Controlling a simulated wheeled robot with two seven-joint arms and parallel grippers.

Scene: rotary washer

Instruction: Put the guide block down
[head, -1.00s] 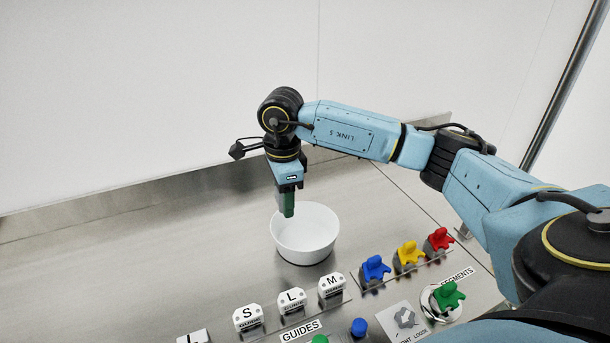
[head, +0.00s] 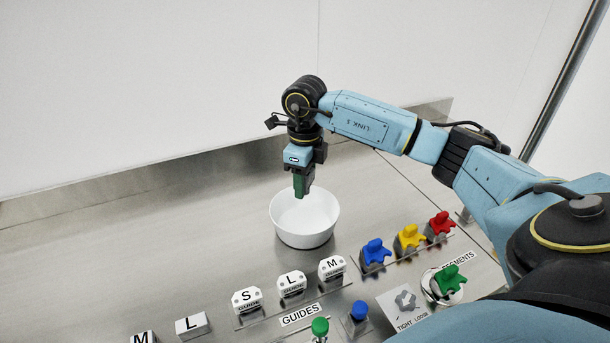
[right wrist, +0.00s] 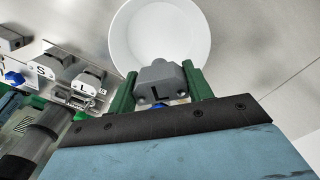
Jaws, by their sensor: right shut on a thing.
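My right gripper (head: 302,192) points down over the white bowl (head: 304,236) in the head view. In the right wrist view its two green fingers (right wrist: 160,88) are shut on a grey guide block (right wrist: 158,73), which has a dark mark like an L on its face. The block is between the fingertips, in front of the bowl (right wrist: 200,45) in that view. In the head view the fingers hide the block. I cannot tell its exact height over the bowl. My left gripper is not in view.
White guide blocks S (head: 248,300), L (head: 291,285) and M (head: 331,269) stand behind the GUIDES label (head: 300,315). Blue (head: 375,253), yellow (head: 409,238) and red (head: 439,225) pieces stand at right. The steel left of the bowl is clear.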

